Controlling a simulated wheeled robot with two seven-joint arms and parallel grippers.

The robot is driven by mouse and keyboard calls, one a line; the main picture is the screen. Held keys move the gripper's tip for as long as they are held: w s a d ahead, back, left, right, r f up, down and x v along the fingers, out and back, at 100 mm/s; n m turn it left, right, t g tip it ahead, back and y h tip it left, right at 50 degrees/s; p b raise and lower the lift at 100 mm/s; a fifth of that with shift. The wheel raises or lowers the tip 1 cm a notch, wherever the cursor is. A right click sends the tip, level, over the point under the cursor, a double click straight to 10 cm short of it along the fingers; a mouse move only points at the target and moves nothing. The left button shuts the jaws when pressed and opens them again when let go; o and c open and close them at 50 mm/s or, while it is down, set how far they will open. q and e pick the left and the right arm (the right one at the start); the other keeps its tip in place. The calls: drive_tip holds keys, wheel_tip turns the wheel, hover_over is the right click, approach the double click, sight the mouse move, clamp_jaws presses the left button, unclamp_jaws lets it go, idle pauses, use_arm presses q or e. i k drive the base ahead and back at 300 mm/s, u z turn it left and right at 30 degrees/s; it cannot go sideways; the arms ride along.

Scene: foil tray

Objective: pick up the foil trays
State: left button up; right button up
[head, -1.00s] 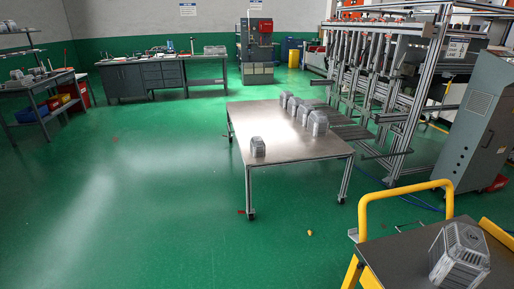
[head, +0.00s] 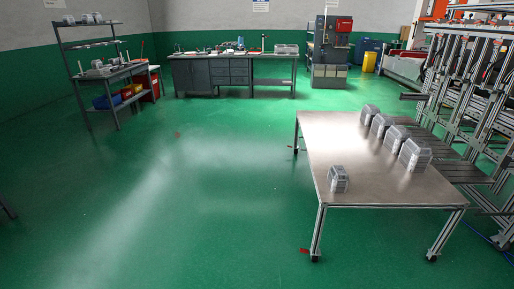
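Several silver, ribbed, box-like pieces that look like the foil trays stand on a metal-topped table (head: 330,145) at the right of the head view. One foil tray (head: 338,179) stands apart near the table's front left corner. The others form a row along the right side, from the nearest tray (head: 415,154) back to the farthest tray (head: 369,113). Neither of my grippers is in view.
Open green floor (head: 200,200) fills the left and centre. A metal frame rack (head: 465,90) stands close behind the table's right side. A grey workbench (head: 225,75) and a shelf unit (head: 110,75) stand at the back.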

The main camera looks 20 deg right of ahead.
sight(338, 179)
drive_tip(key=u, duration=0.15)
drive_tip(key=i, duration=1.9)
drive_tip(key=z, duration=0.25)
